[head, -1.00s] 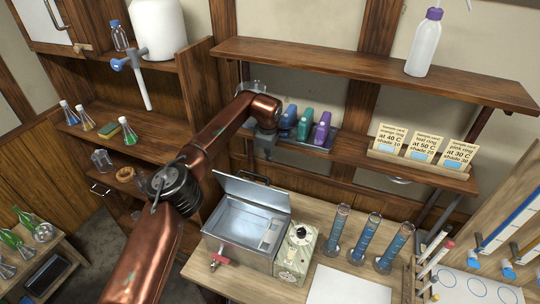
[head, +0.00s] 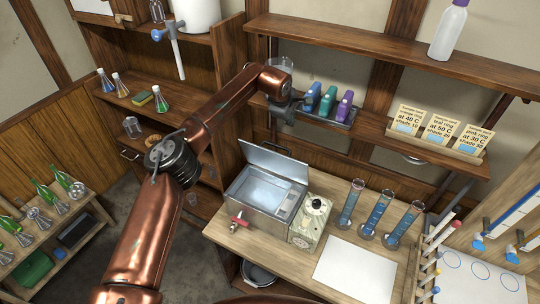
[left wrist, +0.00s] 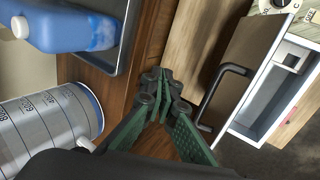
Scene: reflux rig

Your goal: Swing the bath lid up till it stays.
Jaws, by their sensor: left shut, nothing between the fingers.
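The water bath (head: 252,206) is a grey metal box on the bench, with its inside showing. Its lid (head: 272,160) stands raised and tilted along the back edge, with a dark handle (left wrist: 222,92) seen in the left wrist view. My left gripper (head: 287,117) is above and behind the lid, beside the shelf edge. In the left wrist view its green-padded fingers (left wrist: 163,82) meet at the tips, shut and empty, with a visible gap to the handle. My right gripper is out of view.
A tray of coloured bottles (head: 327,103) and a clear beaker (head: 280,66) stand on the shelf close to the left gripper. A control box (head: 312,217) and blue-filled cylinders (head: 378,212) stand right of the bath. A white sheet (head: 355,267) lies in front.

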